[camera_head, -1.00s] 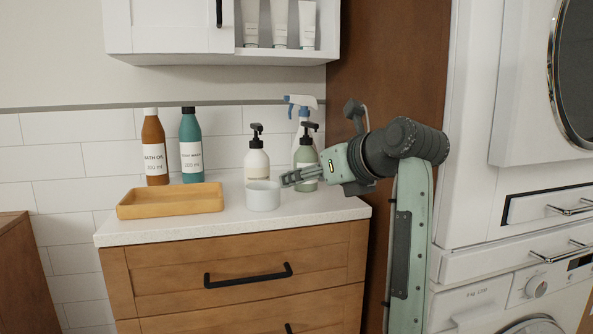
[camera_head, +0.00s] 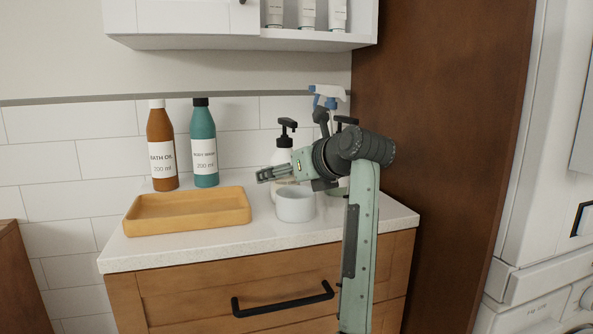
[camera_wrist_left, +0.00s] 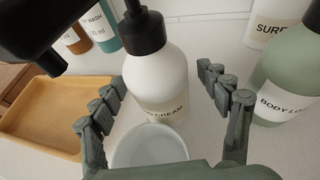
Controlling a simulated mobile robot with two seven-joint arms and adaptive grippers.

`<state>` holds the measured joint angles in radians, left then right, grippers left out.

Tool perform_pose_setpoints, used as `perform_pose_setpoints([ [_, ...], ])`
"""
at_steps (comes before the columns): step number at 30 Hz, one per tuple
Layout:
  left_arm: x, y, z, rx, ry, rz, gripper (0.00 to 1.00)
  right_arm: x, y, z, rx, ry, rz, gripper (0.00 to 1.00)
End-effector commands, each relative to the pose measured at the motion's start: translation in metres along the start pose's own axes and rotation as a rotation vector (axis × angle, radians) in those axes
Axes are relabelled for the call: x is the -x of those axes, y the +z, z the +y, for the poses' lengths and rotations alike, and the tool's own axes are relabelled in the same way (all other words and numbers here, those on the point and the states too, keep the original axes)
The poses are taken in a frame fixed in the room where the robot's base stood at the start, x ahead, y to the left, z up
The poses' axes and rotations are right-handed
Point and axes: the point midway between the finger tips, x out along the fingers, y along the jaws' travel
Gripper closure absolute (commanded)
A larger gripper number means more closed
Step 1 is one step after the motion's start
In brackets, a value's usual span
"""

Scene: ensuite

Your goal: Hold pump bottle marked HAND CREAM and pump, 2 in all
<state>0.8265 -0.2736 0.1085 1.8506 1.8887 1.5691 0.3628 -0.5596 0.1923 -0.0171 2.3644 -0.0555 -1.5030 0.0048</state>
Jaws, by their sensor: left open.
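The white pump bottle (camera_head: 280,153) with a black pump stands upright on the counter, partly behind my arm. In the left wrist view the bottle (camera_wrist_left: 156,80) shows a label whose visible part reads "CREAM", and its black pump (camera_wrist_left: 142,30) rises toward the camera. My left gripper (camera_head: 263,175) is open and empty, in front of the bottle and above the white cup. In the left wrist view my left gripper (camera_wrist_left: 160,80) has one finger on each side of the bottle; I cannot tell whether they touch it. My right gripper is not in view.
The white cup (camera_head: 295,206) stands below my gripper. A green body lotion pump bottle (camera_wrist_left: 287,75) stands to the right, a spray bottle (camera_head: 328,92) behind. A yellow tray (camera_head: 190,222), bath oil (camera_head: 161,150) and body wash (camera_head: 203,145) are left. A cabinet (camera_head: 240,43) hangs above.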

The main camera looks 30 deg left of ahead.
Motion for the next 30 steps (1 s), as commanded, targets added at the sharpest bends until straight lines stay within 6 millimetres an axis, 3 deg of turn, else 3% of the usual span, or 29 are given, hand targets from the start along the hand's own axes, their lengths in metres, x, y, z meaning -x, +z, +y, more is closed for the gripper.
perform_pose_setpoints([
  [11, -0.0061, -0.0005, 0.0000, 0.000, -0.001, 0.001, 0.26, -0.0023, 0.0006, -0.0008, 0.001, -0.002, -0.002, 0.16],
  [27, -0.0058, -0.0005, 0.0000, 0.000, 0.000, 0.001, 0.93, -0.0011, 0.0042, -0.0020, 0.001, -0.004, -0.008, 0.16],
  [30, -0.0058, -0.0004, 0.0000, 0.000, 0.000, 0.001, 1.00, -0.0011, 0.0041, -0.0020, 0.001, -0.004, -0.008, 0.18],
])
